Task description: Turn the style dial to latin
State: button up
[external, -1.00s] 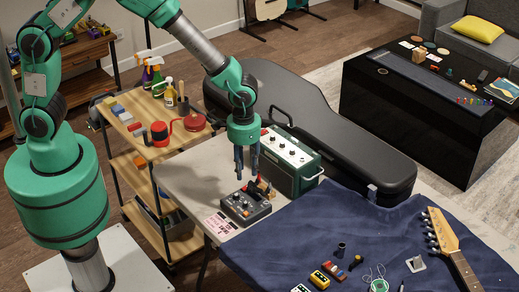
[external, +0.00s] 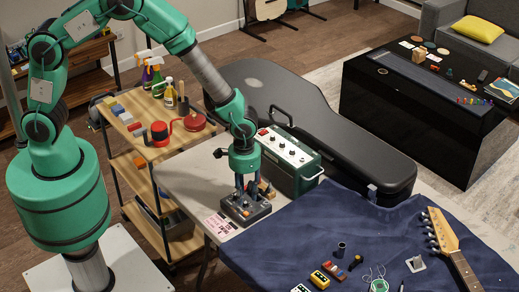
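A dark grey box with knobs (external: 255,212) stands on the pale table (external: 190,178), left of the blue cloth. My gripper (external: 247,194) points straight down over the back part of this box. Its two fingers look apart, with their tips low at the box's top. Whether they touch a knob cannot be told at this size. The style dial and its markings cannot be made out; the fingers hide part of the box's top. A pink printed card (external: 220,225) lies at the box's left front.
A green amplifier (external: 290,160) with a handle stands close behind the box on the right. A black guitar case (external: 340,135) lies behind it. The blue cloth (external: 310,235) holds small pedals (external: 320,279), tools and a guitar neck (external: 462,265). A wooden cart (external: 150,175) stands left.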

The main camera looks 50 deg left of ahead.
aim_at(246, 204)
jog(key=shift+f, duration=1.45)
grip_shut()
